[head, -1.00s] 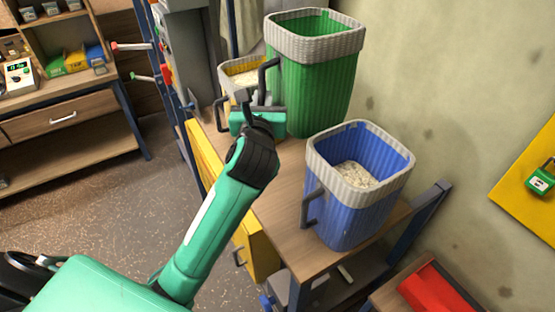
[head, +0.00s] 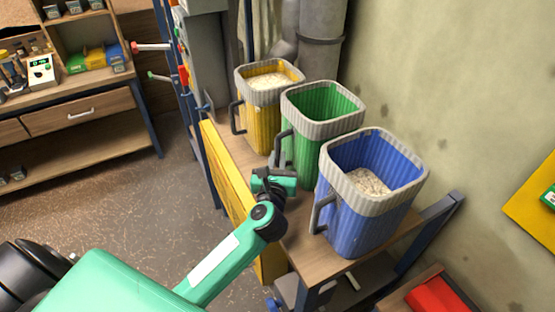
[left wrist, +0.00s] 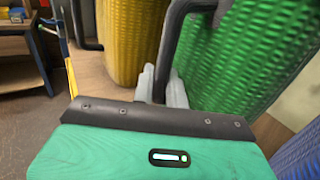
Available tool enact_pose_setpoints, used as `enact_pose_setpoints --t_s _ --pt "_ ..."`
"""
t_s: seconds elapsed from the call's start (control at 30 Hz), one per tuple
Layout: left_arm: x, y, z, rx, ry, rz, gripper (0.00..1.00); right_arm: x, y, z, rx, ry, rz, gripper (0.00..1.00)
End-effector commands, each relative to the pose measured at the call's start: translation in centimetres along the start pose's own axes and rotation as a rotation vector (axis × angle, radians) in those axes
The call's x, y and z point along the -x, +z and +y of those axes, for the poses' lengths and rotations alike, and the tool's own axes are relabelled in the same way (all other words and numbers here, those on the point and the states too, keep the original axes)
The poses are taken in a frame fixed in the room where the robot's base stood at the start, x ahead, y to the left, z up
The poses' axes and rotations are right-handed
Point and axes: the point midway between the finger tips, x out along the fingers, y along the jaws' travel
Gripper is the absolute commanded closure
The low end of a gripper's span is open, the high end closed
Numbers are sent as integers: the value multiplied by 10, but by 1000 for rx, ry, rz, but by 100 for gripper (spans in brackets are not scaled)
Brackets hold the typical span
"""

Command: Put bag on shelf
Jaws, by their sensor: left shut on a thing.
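The green bag (head: 308,150) has a grey rim and a dark side handle, and looks empty inside. It is upright between the yellow bag (head: 262,120) and the blue bag (head: 365,220), on or just above the wooden shelf (head: 335,268); its base is partly hidden, so I cannot tell contact. My left gripper (head: 280,165) is shut on the green bag's handle, on the side facing the room. In the left wrist view, its pale fingers (left wrist: 162,84) close around the lower part of the dark handle (left wrist: 174,45). My right gripper is out of view.
The yellow and blue bags hold pale grainy stuff and stand close on either side. A yellow panel (head: 228,180) edges the shelf at the left. A wall is behind at right, a grey pipe (head: 320,50) at the back. A red box (head: 440,295) is low at right.

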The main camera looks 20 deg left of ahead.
Motion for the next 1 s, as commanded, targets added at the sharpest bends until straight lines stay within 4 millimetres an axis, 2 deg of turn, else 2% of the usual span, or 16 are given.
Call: enact_pose_setpoints --t_s 0.37,0.4,0.47,0.5,0.83,1.0 --pt "0 -4 0 2 0 -2 100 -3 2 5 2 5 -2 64" --pt "0 -3 0 1 0 0 78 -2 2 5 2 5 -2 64" --pt "0 -3 0 1 0 0 66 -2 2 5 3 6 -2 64" --pt "0 -3 0 1 0 0 64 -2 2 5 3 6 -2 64" --pt "0 2 0 1 0 -2 64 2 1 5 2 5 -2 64" --pt "24 -4 0 4 -1 2 64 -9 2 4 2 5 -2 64"
